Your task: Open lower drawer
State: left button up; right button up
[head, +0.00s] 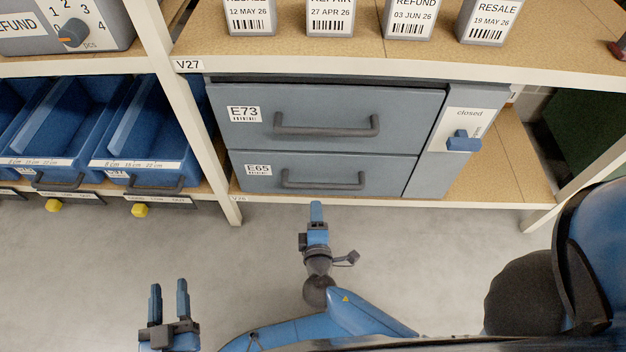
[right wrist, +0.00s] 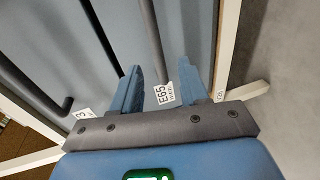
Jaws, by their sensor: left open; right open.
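The lower drawer, labelled E65 (head: 385,168), is a blue-grey front below the upper drawer, and looks shut. Its dark bar handle (head: 323,184) also shows in the right wrist view (right wrist: 151,35). My right gripper (head: 316,207) is open in front of the lower drawer, its tips just below the handle in the head view. In the right wrist view its fingers (right wrist: 173,65) lie either side of the handle's line and the E65 label; whether the tips reach around the bar I cannot tell. My left gripper (head: 169,290) is open and empty over the floor, lower left.
The upper drawer E73 (head: 410,110) looks shut. A panel right of the drawers has a blue knob (head: 463,142) under the word "closed". Blue bins (head: 143,130) fill the shelf at left. A pale rack post (head: 190,100) stands left of the drawers. The floor in front is clear.

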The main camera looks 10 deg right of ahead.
aim_at(323, 184)
jog(key=shift+h, duration=0.5)
jog(key=b+x, duration=0.1)
jog(key=x, duration=0.2)
jog(key=d+b+x, duration=0.1)
jog(key=x, duration=0.3)
jog(key=b+x, duration=0.1)
jog(key=x, duration=0.2)
jog(key=shift+w+d+r, duration=0.15)
jog(key=shift+d+r, duration=0.05)
jog(key=shift+d, duration=0.3)
jog(key=shift+c, duration=0.2)
grip_shut()
